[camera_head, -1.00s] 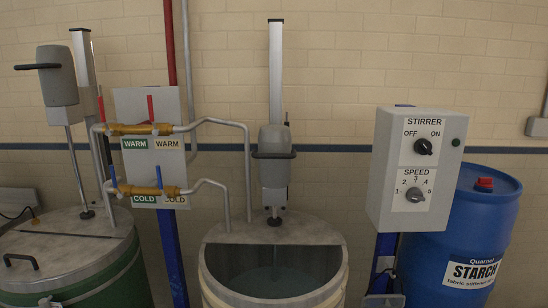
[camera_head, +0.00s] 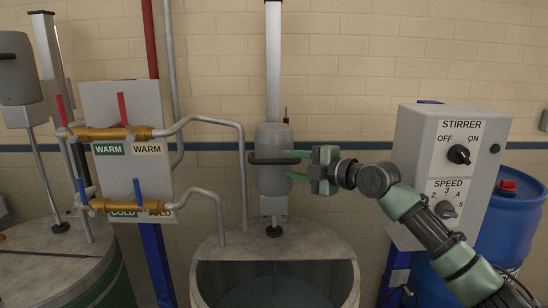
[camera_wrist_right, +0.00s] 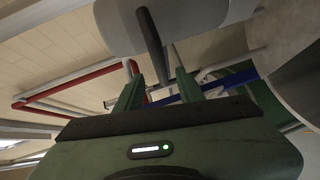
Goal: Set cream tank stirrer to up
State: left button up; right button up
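The cream tank (camera_head: 352,285) stands in the middle, its opening facing me. Its stirrer, a grey motor head (camera_head: 272,140) with a dark bar handle (camera_head: 268,161), sits low on an upright metal rail (camera_head: 273,70), just above the tank lid. My right gripper (camera_head: 288,165) is at the right side of the head, its green fingers apart, one above and one below the handle's level. In the right wrist view the handle (camera_wrist_right: 152,45) shows between and beyond the open fingers (camera_wrist_right: 158,92); contact cannot be told. My left gripper is not in view.
The stirrer control box (camera_head: 407,160) stands right, behind my right arm, with a blue starch drum (camera_head: 522,215) beyond. Brass warm and cold valves (camera_head: 110,133) and pipes are left of the rail. A green tank (camera_head: 105,280) with its own raised stirrer (camera_head: 18,70) is far left.

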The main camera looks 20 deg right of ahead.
aim_at(277, 161)
jog(key=shift+w+a+r+p, duration=0.15)
jog(key=shift+w+a+p, duration=0.45)
jog(key=shift+w+a, duration=0.35)
jog(key=shift+w+a+f, duration=0.1)
jog(key=shift+w+f, duration=0.05)
jog(key=shift+w, duration=0.25)
jog(key=shift+w+a+f, duration=0.1)
jog(key=shift+w, duration=0.3)
jog(key=shift+w+a+f+p, duration=0.2)
jog(key=shift+w, duration=0.25)
jog(key=shift+w+a+f+p, duration=0.15)
jog(key=shift+w+f+p, duration=0.05)
jog(key=shift+w, duration=0.2)
jog(key=shift+s, duration=0.15)
grip_shut()
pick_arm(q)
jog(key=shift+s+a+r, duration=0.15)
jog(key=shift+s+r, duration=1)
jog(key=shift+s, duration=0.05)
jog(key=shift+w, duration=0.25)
